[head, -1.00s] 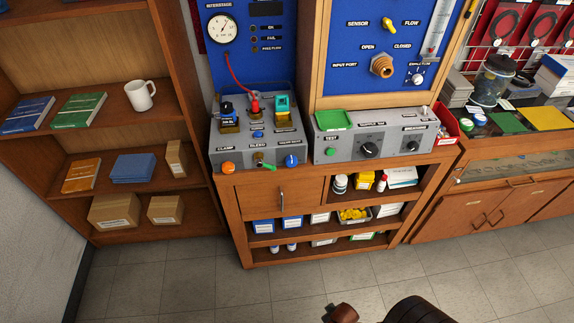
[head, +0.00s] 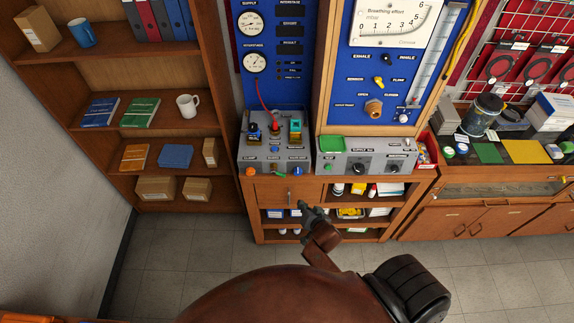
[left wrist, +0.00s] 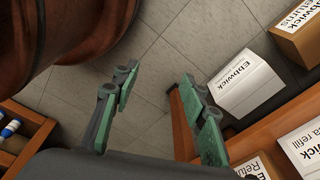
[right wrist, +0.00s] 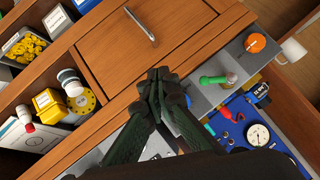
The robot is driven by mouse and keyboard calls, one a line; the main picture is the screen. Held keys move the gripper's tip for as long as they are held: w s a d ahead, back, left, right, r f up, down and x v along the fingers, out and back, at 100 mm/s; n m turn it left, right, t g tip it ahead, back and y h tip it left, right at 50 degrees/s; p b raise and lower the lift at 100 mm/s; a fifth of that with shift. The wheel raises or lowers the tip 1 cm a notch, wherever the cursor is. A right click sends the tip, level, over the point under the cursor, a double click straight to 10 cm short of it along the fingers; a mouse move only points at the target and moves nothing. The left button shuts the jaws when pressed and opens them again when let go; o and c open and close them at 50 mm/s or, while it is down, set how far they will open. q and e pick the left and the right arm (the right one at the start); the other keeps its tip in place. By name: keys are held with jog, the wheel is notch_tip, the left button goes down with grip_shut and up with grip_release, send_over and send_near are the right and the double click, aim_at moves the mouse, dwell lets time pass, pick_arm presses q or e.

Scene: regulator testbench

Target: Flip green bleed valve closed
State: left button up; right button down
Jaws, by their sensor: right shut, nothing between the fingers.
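The green bleed valve lever (head: 280,174) is on the lower front of the grey box (head: 257,158), between an orange knob and a blue knob. In the right wrist view the green lever (right wrist: 213,79) lies roughly along the panel front, joined to a metallic fitting. My right gripper (right wrist: 160,73) is shut and empty, beside the lever and apart from it. In the head view my right gripper (head: 306,208) is in front of the cabinet, below the panel. My left gripper (left wrist: 165,95) is open and empty, with floor showing between its fingers.
The orange knob (right wrist: 255,42) and the pressure gauge (right wrist: 259,135) are near the lever. The wooden drawer (right wrist: 130,45) with a metal handle is below the box. A bookcase (head: 230,185) stands left of the bench.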

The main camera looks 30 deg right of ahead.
pick_arm(q)
jog(key=s+r+p, duration=0.3)
jog(key=r+p, duration=0.2)
jog(key=shift+a+r, duration=0.2)
jog(key=shift+a, duration=0.1)
pick_arm(e)
notch_tip(320, 180, up, 12)
jog(key=w+m+t, duration=0.1)
jog(key=w, duration=0.1)
jog(key=shift+w+r+m+t, duration=0.25)
jog(key=shift+w+m+t, duration=0.05)
jog(key=shift+w, duration=0.05)
pick_arm(q)
jog(key=shift+s, duration=0.1)
pick_arm(e)
jog(key=p, duration=0.1)
send_near(279, 174)
jog(key=w+d, duration=0.4)
pick_arm(q)
jog(key=shift+r, duration=0.55)
pick_arm(e)
jog(key=shift+w+a+f, duration=0.3)
jog(key=shift+w+f, duration=0.1)
jog(key=shift+f, duration=0.35)
jog(key=shift+w+a+f, duration=0.35)
jog(key=shift+w+f, duration=0.1)
jog(key=shift+f, duration=0.3)
